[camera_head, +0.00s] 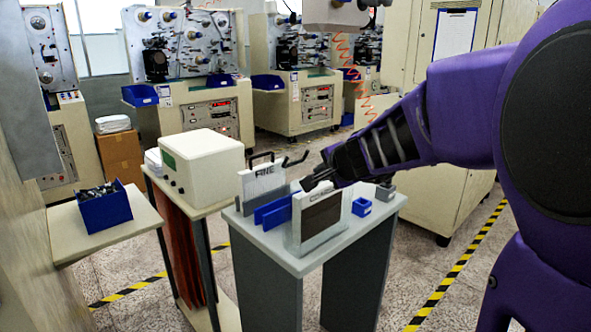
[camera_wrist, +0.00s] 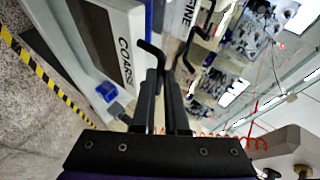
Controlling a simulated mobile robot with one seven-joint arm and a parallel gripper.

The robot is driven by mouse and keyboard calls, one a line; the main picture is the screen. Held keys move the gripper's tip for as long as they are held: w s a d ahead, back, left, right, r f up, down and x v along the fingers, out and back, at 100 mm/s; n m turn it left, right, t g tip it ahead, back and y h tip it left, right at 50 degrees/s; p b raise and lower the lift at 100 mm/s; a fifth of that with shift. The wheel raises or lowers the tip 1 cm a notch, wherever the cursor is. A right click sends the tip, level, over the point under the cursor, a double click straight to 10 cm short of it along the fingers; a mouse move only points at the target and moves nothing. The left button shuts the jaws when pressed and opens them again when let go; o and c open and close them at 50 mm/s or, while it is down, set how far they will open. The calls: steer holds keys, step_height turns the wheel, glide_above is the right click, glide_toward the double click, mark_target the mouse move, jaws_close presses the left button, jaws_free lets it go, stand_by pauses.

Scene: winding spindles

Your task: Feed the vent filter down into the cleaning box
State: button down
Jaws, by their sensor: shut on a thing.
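The vent filter appears to be the flat pale plate marked COARSE (camera_head: 322,218), with a dark brown window. It stands upright at the front of the small grey table, and its marked face shows in the wrist view (camera_wrist: 124,60). My gripper (camera_head: 308,184) is at its top edge. In the wrist view my gripper (camera_wrist: 164,80) has its fingers close together, shut at a black bent handle; the exact grip is hard to make out. Blue upright walls (camera_head: 272,212), seemingly the cleaning box, stand just behind the COARSE plate. I cannot see whether the plate's bottom touches the table.
A plate marked FINE (camera_head: 263,182) with a black handle stands behind the blue walls. A small blue box (camera_head: 362,206) is at the right of the grey table (camera_head: 350,238). A cream instrument (camera_head: 202,160) and a blue parts bin (camera_head: 104,208) stand to the left.

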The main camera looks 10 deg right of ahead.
steer(key=shift+f, duration=0.95)
steer(key=c, duration=0.9)
jaws_free()
steer(key=shift+o, duration=0.2)
steer(key=shift+r, duration=0.1)
